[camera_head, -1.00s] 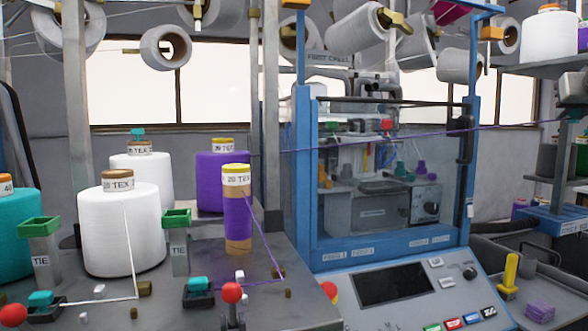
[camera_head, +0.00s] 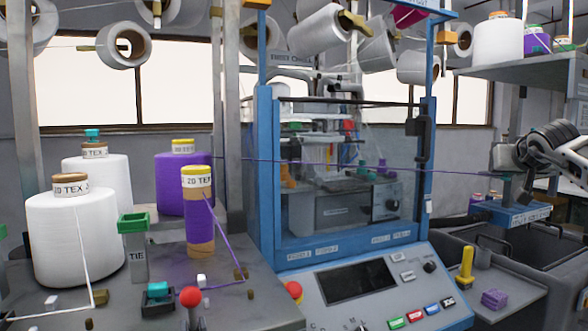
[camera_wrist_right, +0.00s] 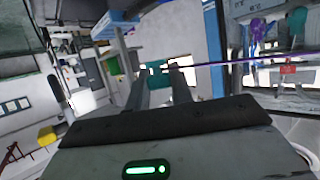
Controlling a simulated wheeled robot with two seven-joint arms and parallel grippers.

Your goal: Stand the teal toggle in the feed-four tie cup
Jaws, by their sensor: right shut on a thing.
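My right gripper (camera_head: 497,157) comes in from the right, in mid-air right of the blue-framed machine. In the right wrist view its fingertips (camera_wrist_right: 158,69) are shut on a small teal thing, apparently the teal toggle (camera_wrist_right: 154,71), with a purple yarn (camera_wrist_right: 215,64) running off it. In the head view the purple yarn (camera_head: 330,161) stretches left across the machine's front. A grey cup with green rim, marked TIE (camera_head: 135,250), stands on the left table; its feed number is not legible. Another green rim (camera_head: 3,231) is cut off at the left edge. My left gripper is out of view.
A purple cone with yellow top (camera_head: 198,215) and white cones (camera_head: 75,235) stand by the cup. A teal piece (camera_head: 157,289) sits in a dark holder and a red ball knob (camera_head: 190,296) stands in front. The control panel (camera_head: 370,285) is centre right.

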